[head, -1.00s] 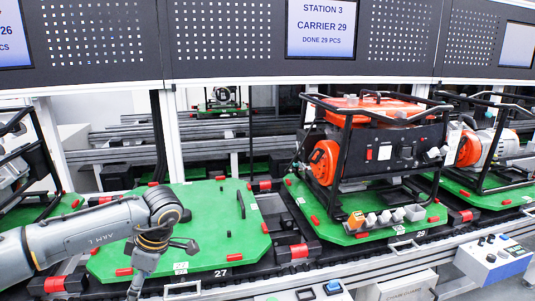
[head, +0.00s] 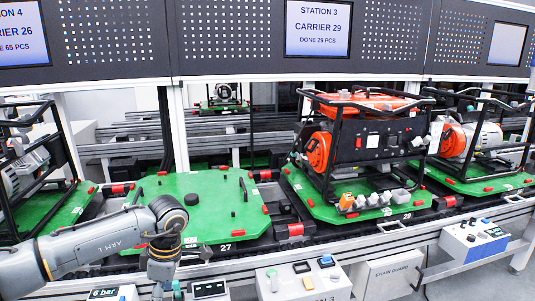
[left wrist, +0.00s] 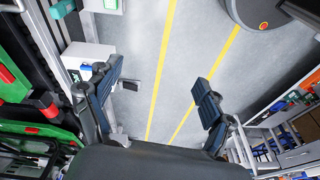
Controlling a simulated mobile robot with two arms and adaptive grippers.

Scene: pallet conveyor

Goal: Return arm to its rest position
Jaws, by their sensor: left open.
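My left arm (head: 95,243) comes in from the left of the head view, in front of the empty green carrier plate 27 (head: 207,185). Its gripper (head: 163,285) hangs down at the conveyor's front edge, partly cut off by the bottom of the picture. My right gripper is in neither view.
An orange generator (head: 365,135) stands on carrier plate 29 to the right. A control box (head: 472,240) and white push-button box (head: 300,278) project from the conveyor front. The wrist view shows yellow floor lines (left wrist: 163,60) and a shelf unit (left wrist: 285,130) at right.

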